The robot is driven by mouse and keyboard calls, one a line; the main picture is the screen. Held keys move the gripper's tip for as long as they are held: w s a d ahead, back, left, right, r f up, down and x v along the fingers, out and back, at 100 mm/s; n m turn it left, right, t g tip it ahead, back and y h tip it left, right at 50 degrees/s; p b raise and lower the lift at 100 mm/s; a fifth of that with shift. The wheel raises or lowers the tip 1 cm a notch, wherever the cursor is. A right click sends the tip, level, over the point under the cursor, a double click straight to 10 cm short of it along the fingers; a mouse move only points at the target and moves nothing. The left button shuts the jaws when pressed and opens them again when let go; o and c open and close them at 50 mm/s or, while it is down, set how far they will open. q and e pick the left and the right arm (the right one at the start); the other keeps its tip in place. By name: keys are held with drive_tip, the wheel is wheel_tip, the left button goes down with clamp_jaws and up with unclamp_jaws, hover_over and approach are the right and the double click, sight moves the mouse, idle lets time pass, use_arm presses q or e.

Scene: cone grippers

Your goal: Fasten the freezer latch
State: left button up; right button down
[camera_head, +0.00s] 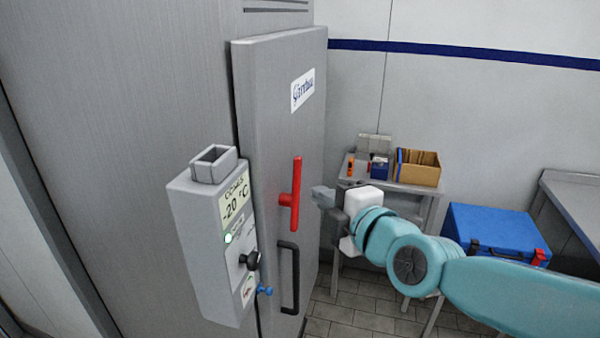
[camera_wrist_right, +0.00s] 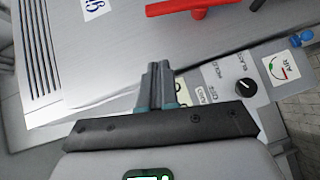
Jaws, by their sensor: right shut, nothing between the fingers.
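The freezer door (camera_head: 280,120) is a grey metal panel with a white label, on the left half of the head view. The red latch handle (camera_head: 296,195) stands upright on the door, and its red bar shows at the top of the right wrist view (camera_wrist_right: 195,8). A black pull handle (camera_head: 289,278) is below it. My right gripper (camera_head: 322,196) is just right of the red latch in the head view, apart from it. Its fingers (camera_wrist_right: 158,75) are together with nothing between them. My left gripper is not in view.
A grey control box (camera_head: 205,235) with a -20 °C display, black knob and blue fitting juts out left of the latch. Behind my right arm stand a small table with a cardboard box (camera_head: 417,168) and a blue case (camera_head: 495,232). Tiled floor lies below.

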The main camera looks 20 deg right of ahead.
drive_tip(key=p, duration=0.1)
approach(300, 176)
drive_tip(key=w+a+r, duration=0.2)
drive_tip(key=w+a, duration=0.1)
drive_tip(key=a, duration=0.2)
drive_tip(key=shift+w+d+f, duration=0.25)
drive_tip(key=shift+w+d, duration=0.55)
drive_tip(key=shift+w, duration=0.2)
drive_tip(key=shift+w+d+f+p, duration=0.1)
drive_tip(key=shift+w+d+p, duration=0.3)
drive_tip(key=shift+w, duration=0.25)
drive_tip(key=shift+s, duration=0.1)
